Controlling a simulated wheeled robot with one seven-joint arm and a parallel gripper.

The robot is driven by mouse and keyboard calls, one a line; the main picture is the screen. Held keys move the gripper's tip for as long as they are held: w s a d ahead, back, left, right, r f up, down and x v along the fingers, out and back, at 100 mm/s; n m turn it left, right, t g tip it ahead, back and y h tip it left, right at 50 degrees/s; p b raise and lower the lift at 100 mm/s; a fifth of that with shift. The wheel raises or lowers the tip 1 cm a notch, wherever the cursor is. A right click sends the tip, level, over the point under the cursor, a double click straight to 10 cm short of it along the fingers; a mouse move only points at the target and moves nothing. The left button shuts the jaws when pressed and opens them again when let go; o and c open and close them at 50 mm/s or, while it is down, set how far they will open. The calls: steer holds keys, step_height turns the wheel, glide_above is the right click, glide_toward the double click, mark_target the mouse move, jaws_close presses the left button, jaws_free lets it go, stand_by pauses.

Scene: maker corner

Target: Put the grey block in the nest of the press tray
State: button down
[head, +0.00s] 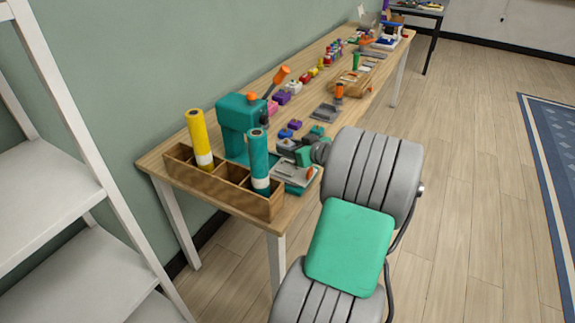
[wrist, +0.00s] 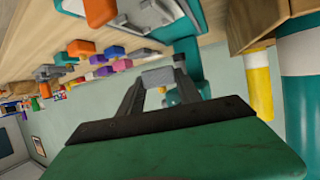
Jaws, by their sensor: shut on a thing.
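My gripper (wrist: 155,92) is shut on the grey block (wrist: 158,77), which sits between the fingertips in the wrist view. In the head view my gripper (head: 293,151) is above the table just beyond the press tray; the block cannot be made out clearly there. The press tray (head: 290,173) is a grey plate at the front of the teal press (head: 238,127), with an orange part at its right edge. The tray shows partly at the top of the wrist view (wrist: 146,14). Its nest is too small to make out.
A wooden divided box (head: 225,190) with a yellow tube (head: 199,140) and a teal tube (head: 258,162) stands at the near table end, close to the tray. Several coloured blocks and another grey tray (head: 326,112) lie farther along. A white shelf (head: 50,190) stands at left.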

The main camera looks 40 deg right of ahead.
mark_target(291, 172)
step_height(291, 172, down, 6)
steer(key=shift+f+b, duration=0.15)
steer(key=shift+b, duration=0.15)
steer(key=shift+s, duration=0.1)
steer(key=shift+f+b, duration=0.2)
steer(key=shift+b, duration=0.1)
steer(key=c, duration=0.8)
jaws_free()
steer(key=shift+r+p, duration=0.2)
steer(key=shift+p, duration=0.15)
